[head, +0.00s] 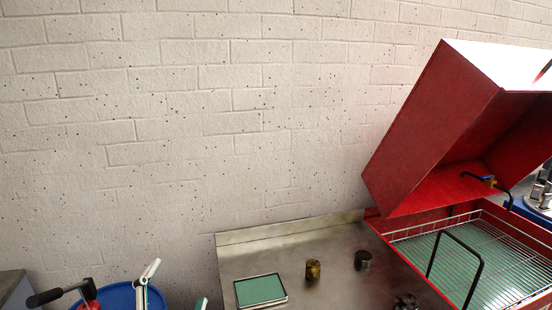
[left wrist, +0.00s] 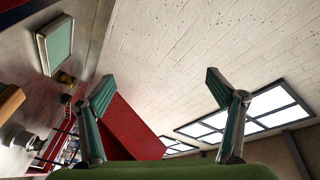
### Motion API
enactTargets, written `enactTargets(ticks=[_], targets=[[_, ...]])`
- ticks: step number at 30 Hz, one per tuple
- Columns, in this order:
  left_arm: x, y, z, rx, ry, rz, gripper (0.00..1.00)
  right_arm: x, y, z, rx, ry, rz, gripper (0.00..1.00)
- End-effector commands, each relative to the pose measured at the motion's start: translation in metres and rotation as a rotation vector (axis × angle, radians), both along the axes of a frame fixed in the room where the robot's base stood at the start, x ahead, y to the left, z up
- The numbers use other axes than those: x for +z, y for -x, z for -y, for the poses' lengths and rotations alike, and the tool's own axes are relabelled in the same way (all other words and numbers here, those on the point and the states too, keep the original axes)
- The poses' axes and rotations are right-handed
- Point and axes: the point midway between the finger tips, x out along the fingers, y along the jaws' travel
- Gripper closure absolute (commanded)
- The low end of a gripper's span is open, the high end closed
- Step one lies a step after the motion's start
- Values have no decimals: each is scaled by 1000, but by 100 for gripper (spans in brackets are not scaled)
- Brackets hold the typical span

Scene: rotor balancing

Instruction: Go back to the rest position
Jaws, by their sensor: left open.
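My left gripper (head: 176,288) shows at the bottom of the head view, left of the metal table. Its fingers are spread apart with nothing between them. In the left wrist view my left gripper (left wrist: 160,84) is wide open and empty, with the wall and windows beyond it. Its green-padded fingers stand clear of every object. My right gripper does not show in either view.
A steel table (head: 310,245) holds a green-topped tray (head: 261,290), a brass part (head: 313,270) and a dark cylinder (head: 362,259). An open red cabinet (head: 425,140) with a wire basket (head: 515,290) stands right. A blue bin (head: 118,297) is lower left.

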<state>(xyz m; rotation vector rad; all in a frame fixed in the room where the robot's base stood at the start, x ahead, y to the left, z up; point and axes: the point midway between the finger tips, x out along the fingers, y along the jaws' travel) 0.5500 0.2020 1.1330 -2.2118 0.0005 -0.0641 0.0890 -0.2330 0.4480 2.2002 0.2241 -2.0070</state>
Motion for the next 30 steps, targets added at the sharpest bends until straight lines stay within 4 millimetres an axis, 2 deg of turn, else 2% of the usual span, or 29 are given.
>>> enactTargets(ticks=[1,3,6,9,12,15,20,26,30], targets=[[-33,12,-12,53,87,-117,14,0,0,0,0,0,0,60],[-79,34,-25,128,205,-287,14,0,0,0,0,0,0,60],[-140,76,-34,226,352,-523,14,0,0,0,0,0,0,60],[-187,123,-32,303,461,-731,14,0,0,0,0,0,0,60],[-218,167,-26,361,541,-899,14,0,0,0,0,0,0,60],[-238,208,-17,407,599,-1046,14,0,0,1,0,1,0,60],[-259,270,-3,469,670,-1255,14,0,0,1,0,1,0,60],[-315,260,-1,479,663,-1283,14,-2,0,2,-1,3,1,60],[-363,257,1,486,656,-1301,14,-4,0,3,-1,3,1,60]])
